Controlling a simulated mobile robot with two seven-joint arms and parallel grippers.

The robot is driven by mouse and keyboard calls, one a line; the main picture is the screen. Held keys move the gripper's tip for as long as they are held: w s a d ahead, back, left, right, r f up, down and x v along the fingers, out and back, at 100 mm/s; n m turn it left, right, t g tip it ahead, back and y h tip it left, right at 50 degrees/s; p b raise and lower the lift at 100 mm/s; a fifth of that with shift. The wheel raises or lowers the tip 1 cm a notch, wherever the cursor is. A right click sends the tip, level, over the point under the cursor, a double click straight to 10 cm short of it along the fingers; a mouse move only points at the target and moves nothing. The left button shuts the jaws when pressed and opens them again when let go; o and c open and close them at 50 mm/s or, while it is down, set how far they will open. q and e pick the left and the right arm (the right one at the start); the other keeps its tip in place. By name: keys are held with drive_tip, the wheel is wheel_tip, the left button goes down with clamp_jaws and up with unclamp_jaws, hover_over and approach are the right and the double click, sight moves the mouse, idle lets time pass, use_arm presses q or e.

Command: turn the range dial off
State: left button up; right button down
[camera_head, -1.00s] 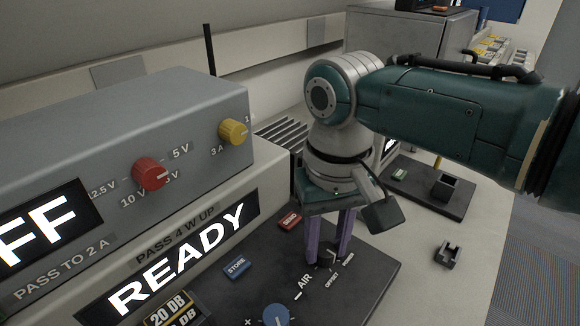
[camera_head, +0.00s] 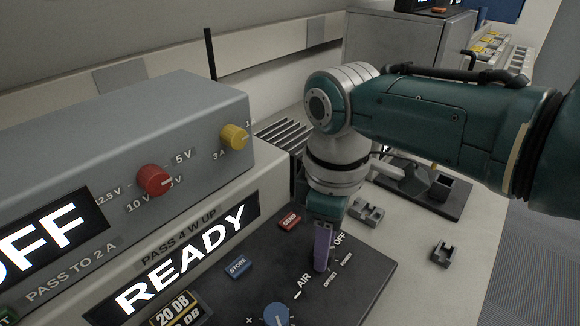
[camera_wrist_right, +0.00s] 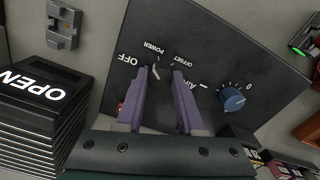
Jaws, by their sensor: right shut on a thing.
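My right gripper (camera_head: 321,262) points down at the dark control panel (camera_head: 352,287), its purple fingers shut on the range dial among the labels OFF, POWER, OFFSET and AIR. The fingers hide nearly all of the dial, so I cannot tell where its pointer stands. In the right wrist view the gripper (camera_wrist_right: 166,76) has its two fingertips down at the panel (camera_wrist_right: 215,55) between OFF and AIR, close to POWER and OFFSET. My left gripper is not in view.
A blue knob (camera_head: 276,314) sits nearby on the panel, with a red SEND button (camera_head: 289,221) and a blue STORE button (camera_head: 238,265). The grey unit (camera_head: 120,130) with red and yellow knobs stands left. A small bracket (camera_head: 446,254) lies right, with bare bench around it.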

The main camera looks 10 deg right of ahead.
drive_tip(key=n, duration=0.3)
drive_tip(key=shift+n, duration=2.2)
drive_tip(key=c, duration=0.5)
unclamp_jaws()
drive_tip(key=shift+r, duration=0.1)
